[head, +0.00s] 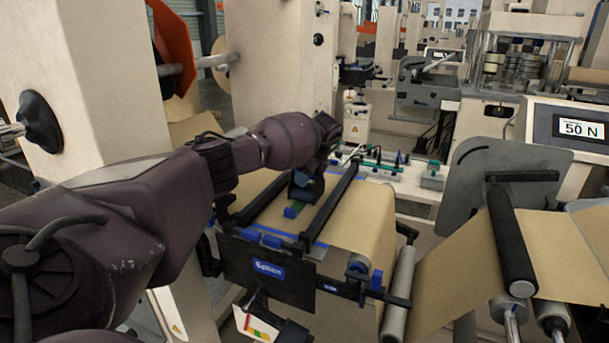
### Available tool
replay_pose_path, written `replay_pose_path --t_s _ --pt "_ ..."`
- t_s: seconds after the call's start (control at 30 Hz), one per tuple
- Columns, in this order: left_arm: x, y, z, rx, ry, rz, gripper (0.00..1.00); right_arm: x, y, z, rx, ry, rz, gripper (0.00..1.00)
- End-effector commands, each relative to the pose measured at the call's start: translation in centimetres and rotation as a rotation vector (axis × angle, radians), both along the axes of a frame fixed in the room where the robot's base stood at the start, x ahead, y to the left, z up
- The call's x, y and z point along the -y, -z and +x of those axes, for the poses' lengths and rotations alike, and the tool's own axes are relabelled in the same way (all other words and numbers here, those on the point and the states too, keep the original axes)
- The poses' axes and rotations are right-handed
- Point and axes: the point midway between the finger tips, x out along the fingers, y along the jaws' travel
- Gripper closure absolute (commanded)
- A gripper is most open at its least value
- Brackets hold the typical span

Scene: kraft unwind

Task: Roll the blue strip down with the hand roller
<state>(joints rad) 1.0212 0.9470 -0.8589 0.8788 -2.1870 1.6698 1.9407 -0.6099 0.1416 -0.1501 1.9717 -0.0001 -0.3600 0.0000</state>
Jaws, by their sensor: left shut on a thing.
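My left arm reaches in from the left over the splice table. My left gripper (308,178) points down between two black bars and is shut on the hand roller (305,190), a small dark blue and black tool, mostly hidden by the gripper. The blue strip (284,233) lies across the paper near the table's front edge, a little nearer to me than the roller. Whether the roller touches the paper, I cannot tell. My right gripper is not in view.
The black bars (330,208) flank the work spot on the table. Brown paper web (372,225) runs down at the right past a grey roller (398,292). A black front plate (268,275) hangs below the table. A display (580,128) reads 50 N.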

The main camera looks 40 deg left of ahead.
Motion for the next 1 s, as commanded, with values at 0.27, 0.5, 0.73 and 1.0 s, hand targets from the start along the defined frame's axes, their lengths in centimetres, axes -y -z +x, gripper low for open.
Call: replay_pose_path --t_s 0.27,0.5,0.73,1.0 --pt "0.3 0.1 -1.1 -0.005 0.0 -0.001 1.0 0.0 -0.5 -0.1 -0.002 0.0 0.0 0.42" --pt "0.5 0.1 -1.4 -0.004 -0.001 0.0 1.0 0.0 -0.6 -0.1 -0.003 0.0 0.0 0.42" --pt "0.7 0.1 -2.2 -0.003 0.0 -0.001 1.0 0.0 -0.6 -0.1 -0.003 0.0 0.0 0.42" --pt "0.9 0.0 -2.8 -0.003 0.0 -0.001 1.0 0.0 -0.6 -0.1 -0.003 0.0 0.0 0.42"
